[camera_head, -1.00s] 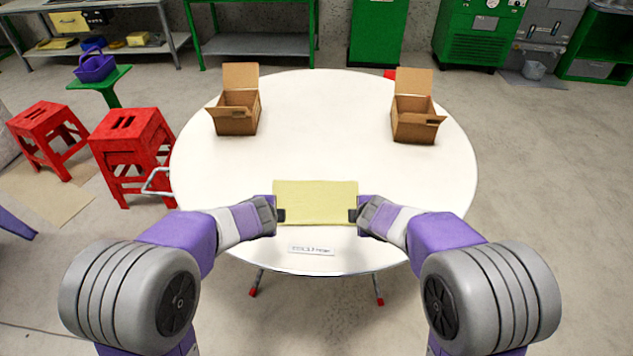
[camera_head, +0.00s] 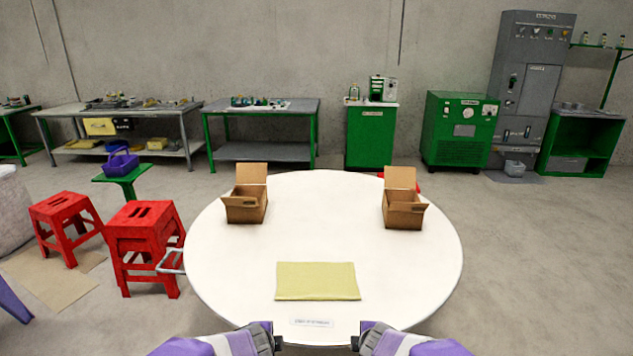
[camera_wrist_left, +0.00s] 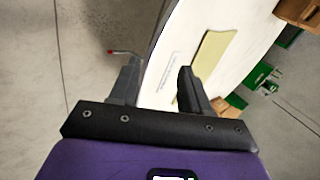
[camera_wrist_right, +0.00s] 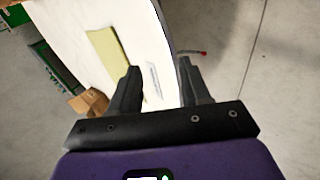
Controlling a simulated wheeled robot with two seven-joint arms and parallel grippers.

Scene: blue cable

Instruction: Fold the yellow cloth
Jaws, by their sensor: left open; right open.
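The yellow cloth (camera_head: 317,281) lies flat as a neat rectangle on the white round table (camera_head: 225,270), near its front. It also shows in the left wrist view (camera_wrist_left: 207,62) and the right wrist view (camera_wrist_right: 108,52). My left gripper (camera_head: 278,343) is at the table's front edge, left of centre and clear of the cloth; its fingers are apart and empty in its wrist view (camera_wrist_left: 157,75). My right gripper (camera_head: 355,343) is at the front edge, right of centre, also open and empty in its wrist view (camera_wrist_right: 160,75). Neither touches the cloth.
Two open cardboard boxes, left (camera_head: 246,208) and right (camera_head: 403,213), stand at the table's back. A small label (camera_head: 312,322) lies in front of the cloth. Red stools (camera_head: 143,245) stand left of the table. The table's middle is clear.

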